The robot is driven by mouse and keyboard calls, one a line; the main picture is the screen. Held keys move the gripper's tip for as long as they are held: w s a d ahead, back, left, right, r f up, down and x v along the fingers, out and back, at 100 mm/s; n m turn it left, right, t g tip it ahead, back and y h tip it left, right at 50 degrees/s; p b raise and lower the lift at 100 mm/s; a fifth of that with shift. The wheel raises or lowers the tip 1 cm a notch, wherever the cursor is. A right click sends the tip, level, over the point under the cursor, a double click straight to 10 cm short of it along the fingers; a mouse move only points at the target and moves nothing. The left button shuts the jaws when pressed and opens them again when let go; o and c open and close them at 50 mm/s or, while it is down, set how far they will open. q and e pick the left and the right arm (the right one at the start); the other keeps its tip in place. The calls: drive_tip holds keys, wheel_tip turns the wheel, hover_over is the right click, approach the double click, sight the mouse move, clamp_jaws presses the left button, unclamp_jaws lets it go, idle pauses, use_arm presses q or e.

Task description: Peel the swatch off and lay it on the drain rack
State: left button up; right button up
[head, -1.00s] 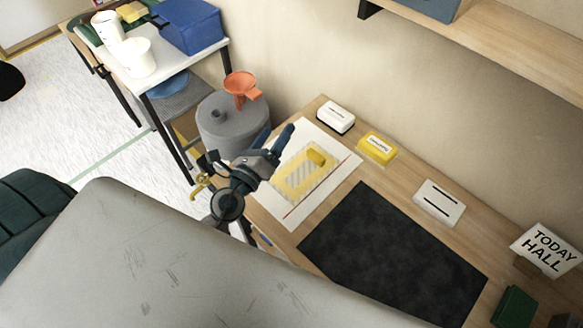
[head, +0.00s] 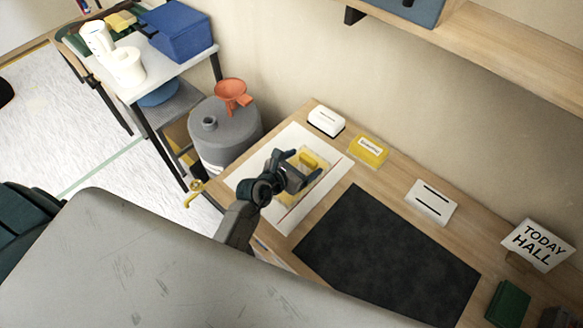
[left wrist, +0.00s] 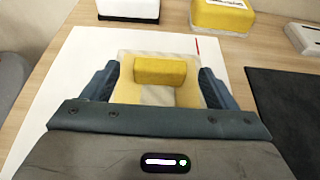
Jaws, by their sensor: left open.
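I cannot make out a drain rack with certainty. My right gripper is not in view.
A black mat (head: 388,255) lies right of the sheet. Behind are a white-and-black block (head: 326,120), a yellow labelled box (head: 368,150) and a white slotted block (head: 431,203). A "TODAY HALL" sign (head: 538,245) stands at right. A grey drum with an orange funnel (head: 231,93) stands left.

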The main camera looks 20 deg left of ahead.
use_arm(q)
drive_tip(key=shift+x, duration=1.5)
drive_tip(key=c, duration=1.1)
drive_tip(key=shift+r, duration=0.1)
drive_tip(key=shift+r, duration=0.1)
drive_tip(key=shift+r+p, duration=0.75)
drive_tip(key=shift+p, duration=0.2)
drive_tip(key=shift+r+p, duration=1.45)
drive_tip(key=shift+p, duration=0.2)
drive_tip(key=shift+r, duration=0.2)
drive_tip(key=shift+r+p, duration=0.1)
drive_tip(key=shift+p, duration=0.2)
